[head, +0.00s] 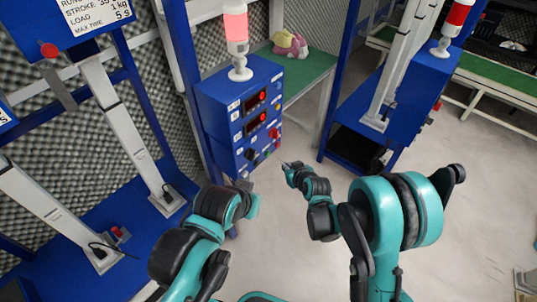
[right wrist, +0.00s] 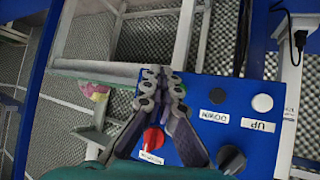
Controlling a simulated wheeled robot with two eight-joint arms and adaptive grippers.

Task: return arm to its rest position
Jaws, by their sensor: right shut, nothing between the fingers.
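My right gripper (head: 286,166) is shut and empty in the head view, in front of and to the right of the blue control box (head: 228,118). In the right wrist view its fingers (right wrist: 162,76) meet at the tips, with the box's panel (right wrist: 205,92) behind them. My left arm reaches in from the lower left and ends near the box's lower front. Its gripper (head: 244,187) shows only as a small dark end, and its fingers cannot be made out.
The panel has a red knob (right wrist: 152,139), a black knob (right wrist: 231,159) and UP and DOWN buttons. A lit red lamp (head: 236,25) tops the box. A pink toy (head: 290,44) lies on a green table (head: 305,72). Blue machine frames stand left and right. The floor (head: 470,215) at right is open.

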